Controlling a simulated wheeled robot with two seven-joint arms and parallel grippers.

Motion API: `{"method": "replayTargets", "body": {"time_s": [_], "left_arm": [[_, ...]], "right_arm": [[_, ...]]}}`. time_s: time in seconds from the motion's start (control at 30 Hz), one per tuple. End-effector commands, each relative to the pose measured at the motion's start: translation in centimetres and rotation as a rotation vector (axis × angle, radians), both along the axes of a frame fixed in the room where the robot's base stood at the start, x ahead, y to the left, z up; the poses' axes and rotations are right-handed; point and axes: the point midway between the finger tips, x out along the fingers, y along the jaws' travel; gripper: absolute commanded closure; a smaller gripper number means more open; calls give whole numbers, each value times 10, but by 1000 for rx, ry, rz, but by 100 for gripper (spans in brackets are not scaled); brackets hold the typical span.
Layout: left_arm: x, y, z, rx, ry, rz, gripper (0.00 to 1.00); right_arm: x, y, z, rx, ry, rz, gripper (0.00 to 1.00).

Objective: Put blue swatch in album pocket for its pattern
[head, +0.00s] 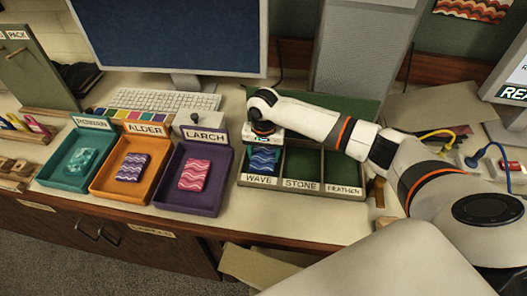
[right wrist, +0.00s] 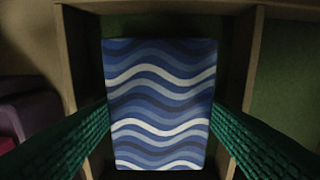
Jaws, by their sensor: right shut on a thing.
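The blue swatch (head: 263,160) has a pattern of wavy light and dark bands. My right gripper (head: 262,145) points down over the album's leftmost pocket, labelled WAVE. In the right wrist view the swatch (right wrist: 160,105) lies flat between my two green-padded fingers (right wrist: 160,128), inside the pocket walls. The gripper is shut on the swatch; I cannot tell whether the swatch touches the pocket floor. The album (head: 300,188) has a STONE pocket (head: 303,163) in the middle and a third one (head: 343,168) at right, both empty. My left gripper is out of view.
A keyboard (head: 165,101) and monitor (head: 172,72) are behind. The counter in front of the album is clear.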

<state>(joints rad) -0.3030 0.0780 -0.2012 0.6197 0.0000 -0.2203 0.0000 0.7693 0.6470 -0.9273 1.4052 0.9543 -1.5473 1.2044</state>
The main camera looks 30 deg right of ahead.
Motion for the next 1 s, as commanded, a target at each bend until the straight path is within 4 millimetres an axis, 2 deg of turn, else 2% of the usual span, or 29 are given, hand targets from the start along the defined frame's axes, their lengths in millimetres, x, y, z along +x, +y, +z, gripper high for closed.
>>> {"method": "replayTargets", "body": {"time_s": [0.37,0.4,0.5,0.83,1.0], "left_arm": [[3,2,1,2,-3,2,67],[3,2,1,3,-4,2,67],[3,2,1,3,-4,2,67],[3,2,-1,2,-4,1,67],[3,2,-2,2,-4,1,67]], "right_arm": [[0,0,-4,0,-1,0,58],[1,0,-4,0,-2,0,29],[1,0,-4,0,-1,0,14],[1,0,-1,0,-2,1,14],[1,0,21,1,-6,1,14]]}}
